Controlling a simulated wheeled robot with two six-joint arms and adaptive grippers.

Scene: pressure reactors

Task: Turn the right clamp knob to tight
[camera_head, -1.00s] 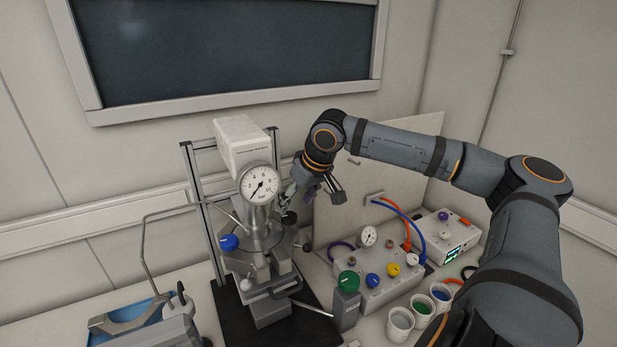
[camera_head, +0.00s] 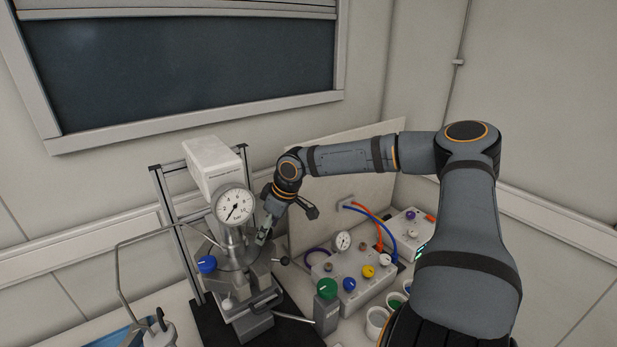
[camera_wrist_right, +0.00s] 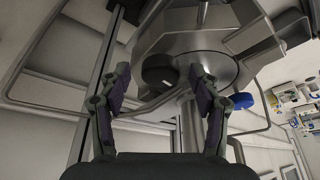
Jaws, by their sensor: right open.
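The reactor (camera_head: 235,255) stands on a dark base, with a round gauge (camera_head: 234,206) at its top. A black knob (camera_head: 284,261) sticks out at the reactor's right side in the head view. In the right wrist view a black round knob (camera_wrist_right: 158,70) shows between and beyond the fingertips; I cannot tell for sure that it is the same knob. My right gripper (camera_wrist_right: 158,82) is open and empty, with one finger on each side of that knob's line. In the head view my right gripper (camera_head: 263,234) is beside the reactor's upper right, partly hidden. My left gripper is not in view.
A blue knob (camera_head: 207,264) is at the reactor's left. A box with a green knob (camera_head: 327,288) stands at its right. Behind it is a control box (camera_head: 350,275) with coloured knobs and hoses. Cups (camera_head: 377,321) are partly behind my right arm. A metal frame (camera_head: 175,225) stands behind the reactor.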

